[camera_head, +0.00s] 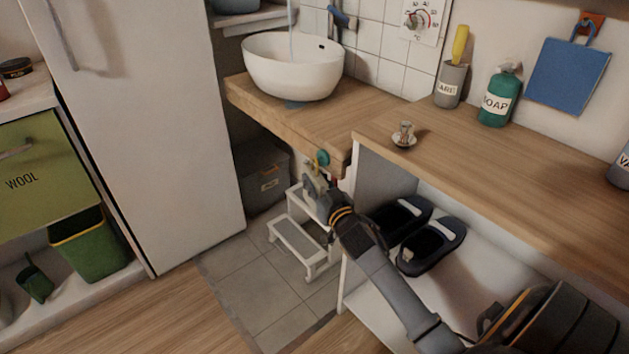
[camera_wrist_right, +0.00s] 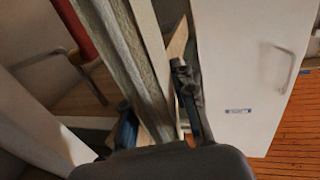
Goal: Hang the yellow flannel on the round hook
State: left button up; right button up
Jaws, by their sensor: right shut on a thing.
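My right gripper (camera_head: 318,178) is low by the front edge of the sink counter, above the white step stool. In the right wrist view, its fingers (camera_wrist_right: 157,108) stand on both sides of a long textured, cloth-like strip (camera_wrist_right: 148,70). The strip looks dull grey-beige there; I take it for the flannel, though its yellow colour does not show clearly. In the head view the arm and gripper mostly hide it. A small round teal piece (camera_head: 322,157), possibly the round hook, shows just above the gripper at the counter edge. My left gripper is out of view.
A white basin (camera_head: 292,66) stands on the sink counter. A metal knob-like object (camera_head: 404,134), a soap bottle (camera_head: 499,97) and a brush cup (camera_head: 452,84) are on the counters. Black slippers (camera_head: 432,246) lie on the lower shelf.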

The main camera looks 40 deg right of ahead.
dwell(0.4)
jog(key=o, duration=0.9)
jog(key=shift+c, duration=0.2)
